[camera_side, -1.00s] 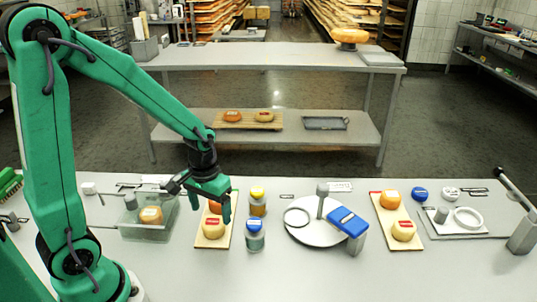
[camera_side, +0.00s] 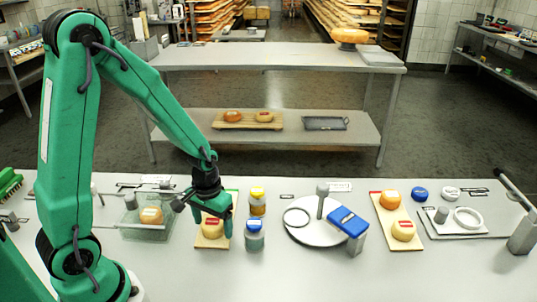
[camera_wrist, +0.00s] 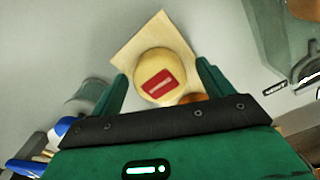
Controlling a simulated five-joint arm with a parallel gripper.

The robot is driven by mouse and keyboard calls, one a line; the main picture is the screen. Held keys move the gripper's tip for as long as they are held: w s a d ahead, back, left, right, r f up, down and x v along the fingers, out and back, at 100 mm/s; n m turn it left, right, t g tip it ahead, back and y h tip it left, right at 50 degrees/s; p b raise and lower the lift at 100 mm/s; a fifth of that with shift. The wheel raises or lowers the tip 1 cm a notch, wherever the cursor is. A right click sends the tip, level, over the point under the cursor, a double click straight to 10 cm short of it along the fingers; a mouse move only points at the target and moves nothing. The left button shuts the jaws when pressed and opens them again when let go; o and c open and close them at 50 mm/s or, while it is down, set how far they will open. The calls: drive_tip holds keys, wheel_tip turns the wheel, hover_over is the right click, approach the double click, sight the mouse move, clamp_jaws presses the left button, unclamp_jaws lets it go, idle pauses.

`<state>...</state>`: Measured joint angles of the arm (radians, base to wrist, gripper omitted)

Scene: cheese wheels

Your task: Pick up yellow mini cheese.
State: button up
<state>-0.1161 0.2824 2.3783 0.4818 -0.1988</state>
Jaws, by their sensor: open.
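The yellow mini cheese (camera_side: 212,228) with a red label sits on the near part of a small wooden board (camera_side: 210,243), under my gripper (camera_side: 213,224). In the wrist view, the yellow cheese (camera_wrist: 158,78) lies between the two green fingers of my open gripper (camera_wrist: 162,84), with room on each side. An orange cheese (camera_wrist: 192,98) shows partly behind it there, mostly covered by my gripper.
A clear bin (camera_side: 170,232) holding a cheese is to the left. A round scale plate (camera_side: 305,235) and another board (camera_side: 386,205) with two cheeses are further right.

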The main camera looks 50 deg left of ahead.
sight(213, 221)
idle(0.4)
drive_tip(key=c, duration=1.1)
drive_tip(key=shift+r, duration=0.15)
drive_tip(key=shift+r, duration=2)
drive_tip(key=s+d+r, duration=0.1)
drive_tip(key=d+r, duration=0.1)
drive_tip(key=d, duration=0.1)
drive_tip(key=s+d+r, duration=0.2)
drive_tip(key=d, duration=0.2)
drive_tip(key=s+d+r, duration=0.1)
drive_tip(key=d+r, duration=0.1)
drive_tip(key=d, duration=0.1)
drive_tip(key=shift+s+d+r, duration=0.3)
drive_tip(key=shift+s+r, duration=0.1)
